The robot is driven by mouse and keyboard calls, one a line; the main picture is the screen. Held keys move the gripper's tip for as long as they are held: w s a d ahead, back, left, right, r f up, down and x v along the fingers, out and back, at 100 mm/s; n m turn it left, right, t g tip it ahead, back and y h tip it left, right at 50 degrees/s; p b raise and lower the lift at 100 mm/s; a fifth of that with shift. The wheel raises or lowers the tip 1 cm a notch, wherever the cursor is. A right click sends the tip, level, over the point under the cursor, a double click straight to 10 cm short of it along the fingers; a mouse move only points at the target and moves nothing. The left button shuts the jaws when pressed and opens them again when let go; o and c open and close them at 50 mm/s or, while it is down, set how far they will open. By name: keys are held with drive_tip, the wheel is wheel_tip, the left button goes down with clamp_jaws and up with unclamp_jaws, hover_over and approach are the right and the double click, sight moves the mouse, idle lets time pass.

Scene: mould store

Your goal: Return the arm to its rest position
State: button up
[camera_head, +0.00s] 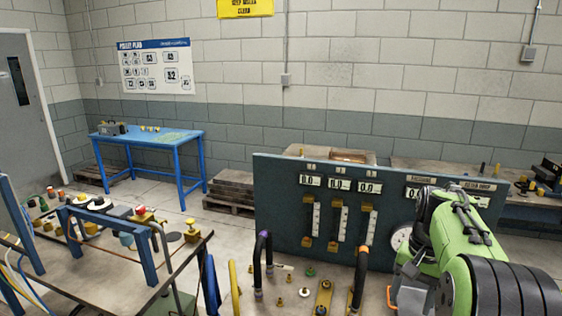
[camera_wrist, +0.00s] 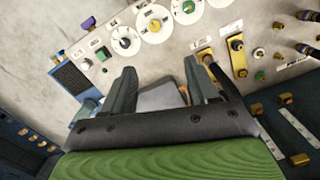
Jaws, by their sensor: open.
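My green arm (camera_head: 452,240) shows at the right of the head view, bent in front of the dark gauge panel (camera_head: 285,205) and over the bench. Its black ribbed part fills the lower right corner. In the wrist view my gripper (camera_wrist: 158,78) has its two dark fingers spread apart, above the pale bench top (camera_wrist: 45,35). A grey flat piece (camera_wrist: 160,97) shows between and behind the fingers; I cannot tell what it is. Nothing is visibly clamped. The arm hides part of the panel and its right-hand displays.
The bench carries hose loops (camera_head: 262,262), brass fittings and yellow plates (camera_wrist: 236,55). Round dials (camera_wrist: 125,40) lie beyond the fingers. A cluttered trolley (camera_head: 130,265) stands at left. A blue table (camera_head: 165,138) and pallets (camera_head: 232,188) stand by the wall, with clear floor near them.

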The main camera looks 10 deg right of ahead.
drive_tip(key=s+a+r+n+t+h, duration=0.1)
drive_tip(key=s+a+r+n, duration=0.25)
drive_tip(key=a, duration=0.35)
drive_tip(key=s+a+r+n+t+h, duration=0.15)
drive_tip(key=s+a, duration=0.25)
drive_tip(key=a, duration=0.4)
drive_tip(key=s+a+f+n+t+y, duration=0.1)
drive_tip(key=s+a+f+n+t, duration=0.2)
drive_tip(key=s+a, duration=0.3)
drive_tip(key=s+n, duration=0.1)
drive_tip(key=s, duration=0.1)
drive_tip(key=shift+s+a+f+n+y, duration=0.2)
drive_tip(key=shift+s+a+n+y, duration=0.1)
drive_tip(key=shift+s+y, duration=0.1)
drive_tip(key=shift+t, duration=0.25)
